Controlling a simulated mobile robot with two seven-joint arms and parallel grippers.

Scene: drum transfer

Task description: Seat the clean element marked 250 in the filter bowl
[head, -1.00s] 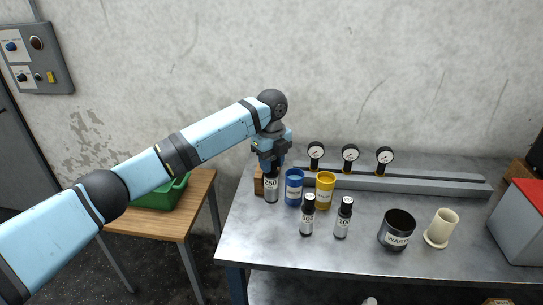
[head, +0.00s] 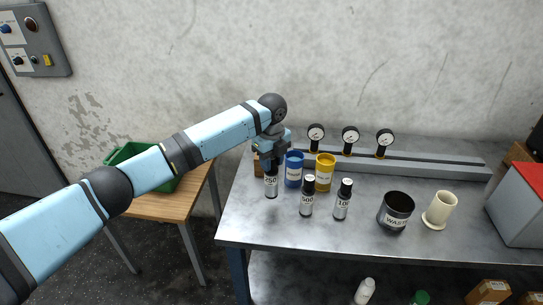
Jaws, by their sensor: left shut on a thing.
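My left gripper (head: 269,160) is shut on the dark element marked 250 (head: 271,186). It holds the element upright by its top, at the left end of the metal bench, just left of a blue cup. I cannot tell whether the element's base touches the bench. Similar dark elements marked 500 (head: 307,200) and 100 (head: 342,204) stand upright on the bench. A cream cup-like piece with a flanged base (head: 441,209) stands further right. I cannot tell for sure which piece is the filter bowl. My right gripper is out of view.
The labelled blue cup (head: 293,170) and a yellow cup (head: 325,173) stand close to the held element. A black WASTE can (head: 396,212) is right of the elements. Gauges (head: 350,135) rise from a rail behind. A red-topped grey box (head: 518,212) stands far right. The front bench is clear.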

